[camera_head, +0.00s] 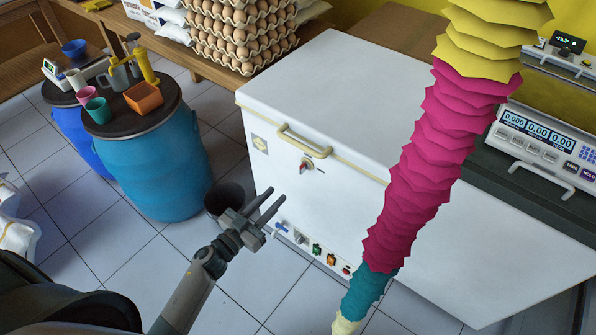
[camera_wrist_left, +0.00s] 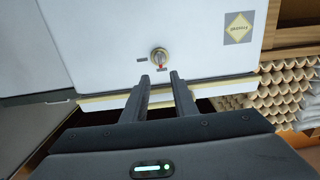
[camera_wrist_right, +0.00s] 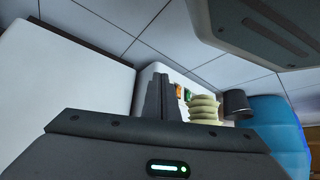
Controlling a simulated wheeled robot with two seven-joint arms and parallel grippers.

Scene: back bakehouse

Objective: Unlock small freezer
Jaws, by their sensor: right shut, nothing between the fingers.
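The white chest freezer (camera_head: 330,90) stands at the centre with its lid down. Its round metal lock knob (camera_head: 307,164), with a red mark, sits on the front below the pale handle (camera_head: 305,143). My left gripper (camera_head: 277,200) is open and empty in front of the freezer, below and left of the knob. In the left wrist view the knob (camera_wrist_left: 158,58) lies ahead, beyond the gap between the open fingertips (camera_wrist_left: 159,80), apart from them. My right gripper (camera_wrist_right: 164,82) is shut and empty in the right wrist view; the head view does not show it.
A pleated yellow, pink and teal column (camera_head: 420,160) crosses in front of the freezer. Blue barrels (camera_head: 165,165) stand left, cups on top. A dark bin (camera_head: 222,193) stands behind my left gripper. Egg trays (camera_head: 240,30) are behind; a scale (camera_head: 545,140) is right.

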